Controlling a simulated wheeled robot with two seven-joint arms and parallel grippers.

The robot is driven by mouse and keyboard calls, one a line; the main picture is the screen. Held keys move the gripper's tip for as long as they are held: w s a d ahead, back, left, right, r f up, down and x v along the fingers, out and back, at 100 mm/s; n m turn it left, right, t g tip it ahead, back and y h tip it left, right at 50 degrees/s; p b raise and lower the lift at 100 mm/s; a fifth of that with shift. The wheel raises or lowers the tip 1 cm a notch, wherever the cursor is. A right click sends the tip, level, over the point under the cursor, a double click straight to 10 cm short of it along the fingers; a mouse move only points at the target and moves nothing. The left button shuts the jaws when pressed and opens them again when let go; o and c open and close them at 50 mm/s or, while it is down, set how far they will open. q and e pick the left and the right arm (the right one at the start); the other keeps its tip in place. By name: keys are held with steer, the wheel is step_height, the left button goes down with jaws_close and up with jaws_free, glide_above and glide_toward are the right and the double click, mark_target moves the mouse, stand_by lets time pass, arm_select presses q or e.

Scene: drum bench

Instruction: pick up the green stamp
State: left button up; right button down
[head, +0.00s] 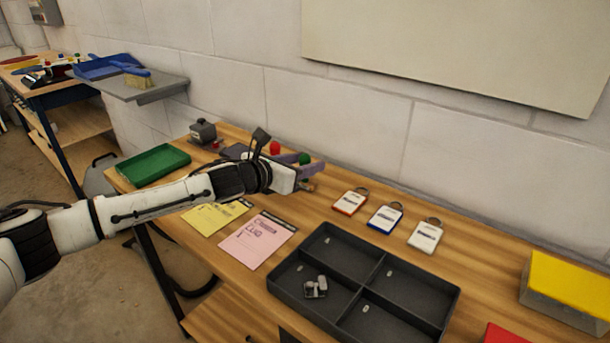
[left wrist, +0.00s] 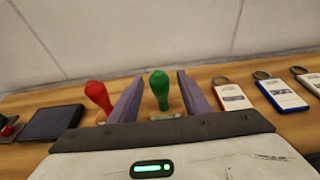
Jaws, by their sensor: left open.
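The green stamp (left wrist: 160,88) stands upright on the bench, its rounded green handle between the two purple fingers of my left gripper (left wrist: 154,98) in the left wrist view. The fingers are open, with a gap on both sides of the handle. In the head view the green knob (head: 305,159) shows just past my left gripper (head: 306,168), and its base is hidden. A red stamp (left wrist: 98,95) stands just left of the left finger; its red knob also shows in the head view (head: 275,147). My right gripper is not in view.
A dark ink pad (left wrist: 52,122) lies left of the red stamp. Three key tags, red (head: 350,202), blue (head: 385,218) and white (head: 425,235), lie to the right. A black divided tray (head: 330,245), a green tray (head: 153,165) and pink paper (head: 258,240) lie on the bench.

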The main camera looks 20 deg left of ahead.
arm_select(q)
steer(key=shift+w, duration=0.15)
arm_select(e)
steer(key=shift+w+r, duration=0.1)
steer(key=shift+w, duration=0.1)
arm_select(q)
jaws_close()
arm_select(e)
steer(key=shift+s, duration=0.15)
arm_select(q)
steer(key=shift+r, duration=0.1)
